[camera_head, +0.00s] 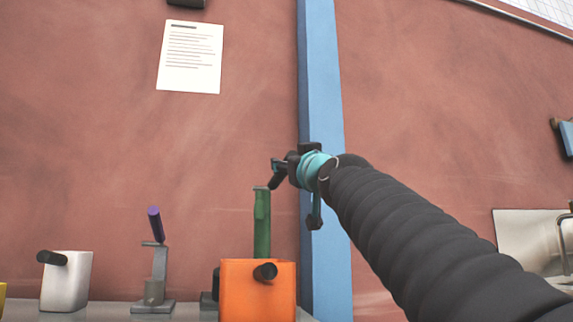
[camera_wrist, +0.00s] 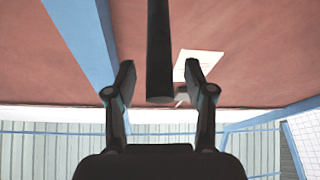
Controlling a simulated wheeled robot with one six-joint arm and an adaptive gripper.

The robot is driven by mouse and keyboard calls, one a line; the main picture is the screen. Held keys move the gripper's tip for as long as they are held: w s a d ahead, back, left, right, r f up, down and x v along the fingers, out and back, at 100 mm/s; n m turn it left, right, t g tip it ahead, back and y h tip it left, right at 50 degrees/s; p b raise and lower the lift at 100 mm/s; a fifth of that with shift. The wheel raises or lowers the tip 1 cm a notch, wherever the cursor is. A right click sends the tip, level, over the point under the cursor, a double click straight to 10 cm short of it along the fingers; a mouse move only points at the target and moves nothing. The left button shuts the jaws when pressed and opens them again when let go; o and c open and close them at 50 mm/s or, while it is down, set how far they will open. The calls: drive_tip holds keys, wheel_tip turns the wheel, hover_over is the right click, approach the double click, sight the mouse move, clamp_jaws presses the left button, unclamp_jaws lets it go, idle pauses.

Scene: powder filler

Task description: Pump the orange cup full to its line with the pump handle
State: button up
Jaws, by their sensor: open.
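The orange cup (camera_head: 245,296) stands upright at the bottom of the head view, with a dark peg-like handle facing me. Its inside is hidden, so neither the fill nor the line shows. A green upright post (camera_head: 262,225) rises behind the cup. My gripper (camera_head: 281,172) is just above and right of the post's top in the head view. In the wrist view my gripper (camera_wrist: 160,73) has its two fingers wide apart. A dark bar (camera_wrist: 160,50) comes down between them, with a gap on each side. I cannot tell whether this bar is the pump handle.
A white cup (camera_head: 70,285) is farther left. A blue column (camera_head: 322,90) runs up the red wall behind my arm. A paper sheet (camera_head: 190,57) hangs on the wall.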

drive_tip(key=shift+x, duration=0.95)
